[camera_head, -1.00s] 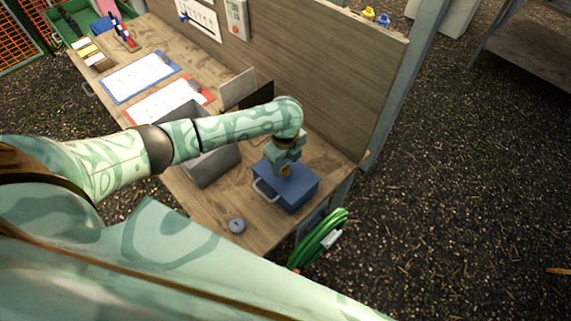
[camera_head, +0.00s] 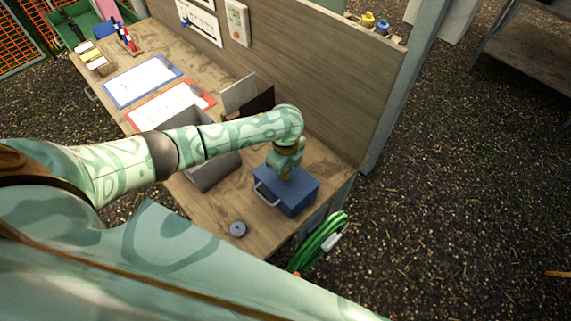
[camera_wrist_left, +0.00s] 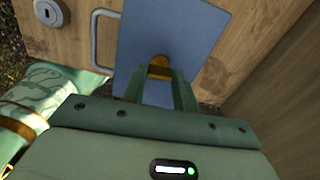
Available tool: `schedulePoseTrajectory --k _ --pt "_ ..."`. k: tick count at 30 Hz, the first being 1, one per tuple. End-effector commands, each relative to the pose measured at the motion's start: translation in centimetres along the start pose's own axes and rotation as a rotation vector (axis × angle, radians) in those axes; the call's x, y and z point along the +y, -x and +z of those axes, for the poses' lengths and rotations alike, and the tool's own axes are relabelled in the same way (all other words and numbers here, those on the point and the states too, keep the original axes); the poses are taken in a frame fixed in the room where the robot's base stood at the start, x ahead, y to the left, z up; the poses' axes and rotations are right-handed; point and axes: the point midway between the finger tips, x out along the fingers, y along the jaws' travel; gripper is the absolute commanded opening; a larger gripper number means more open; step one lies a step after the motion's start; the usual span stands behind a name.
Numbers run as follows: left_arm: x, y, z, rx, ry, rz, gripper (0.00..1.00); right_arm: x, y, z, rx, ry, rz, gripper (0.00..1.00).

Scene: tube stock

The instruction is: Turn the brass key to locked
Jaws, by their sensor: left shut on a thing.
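A blue box (camera_head: 295,194) with a light handle (camera_head: 263,194) on its side stands near the table's right end. My left gripper (camera_head: 286,174) points down onto the top of this box. In the left wrist view its two fingers are closed around the brass key (camera_wrist_left: 160,68), over the blue box top (camera_wrist_left: 175,30). The fingers hide most of the key, so its angle is hard to read. A round grey disc (camera_head: 238,229) lies on the table beside the box; a dark slot shows on the disc in the left wrist view (camera_wrist_left: 48,12). My right gripper is not in view.
The wooden table (camera_head: 205,210) has a tall back panel (camera_head: 320,85) behind the box. A dark grey case (camera_head: 220,172) stands left of the box. Clipboards (camera_head: 144,80) lie farther left. A green hose (camera_head: 322,240) hangs at the table's end.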

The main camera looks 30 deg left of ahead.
Motion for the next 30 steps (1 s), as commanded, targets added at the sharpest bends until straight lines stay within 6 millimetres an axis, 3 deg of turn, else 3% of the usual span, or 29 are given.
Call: schedulePoseTrajectory --k 12,30 --pt "0.0 0.6 -0.2 0.004 0.358 0.002 0.06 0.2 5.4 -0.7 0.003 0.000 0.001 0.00" --pt "0.0 0.2 -0.2 0.004 0.929 0.004 0.06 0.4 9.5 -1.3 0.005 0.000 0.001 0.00"
